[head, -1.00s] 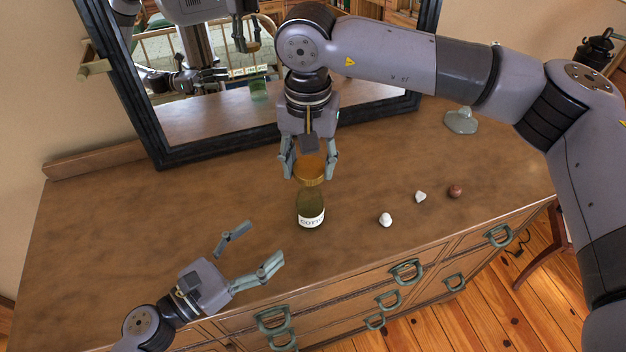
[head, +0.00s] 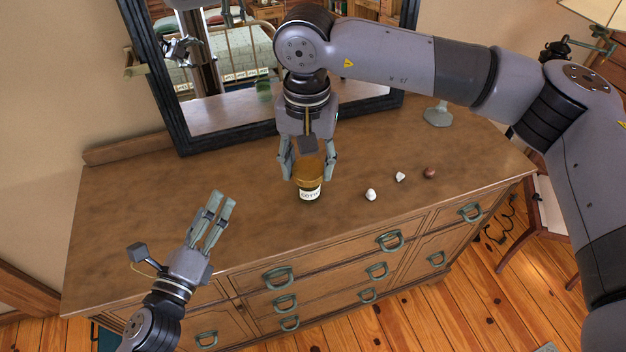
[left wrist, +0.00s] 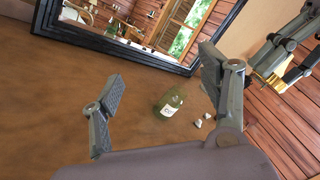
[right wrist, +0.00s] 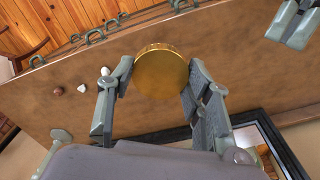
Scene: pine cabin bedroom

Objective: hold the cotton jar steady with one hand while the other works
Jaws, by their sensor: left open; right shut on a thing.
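The cotton jar (head: 310,195), greenish glass with a white label, stands upright on the dresser top. It also shows, open-topped, in the left wrist view (left wrist: 169,103). My right gripper (head: 308,172) is shut on the round gold lid (right wrist: 161,72). In the left wrist view the lid (left wrist: 268,80) is held above the jar, apart from it. In the head view lid and gripper hide the jar's upper part. My left gripper (head: 222,198) is open and empty, left of the jar and not touching it. In its wrist view the jar shows beyond its parted fingers.
Two small white lumps (head: 370,195) and a reddish-brown one (head: 429,173) lie right of the jar on the dresser top (head: 130,220). A dark-framed mirror (head: 270,130) stands behind. A grey-green stand base (head: 438,116) is at the back right. The left of the top is clear.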

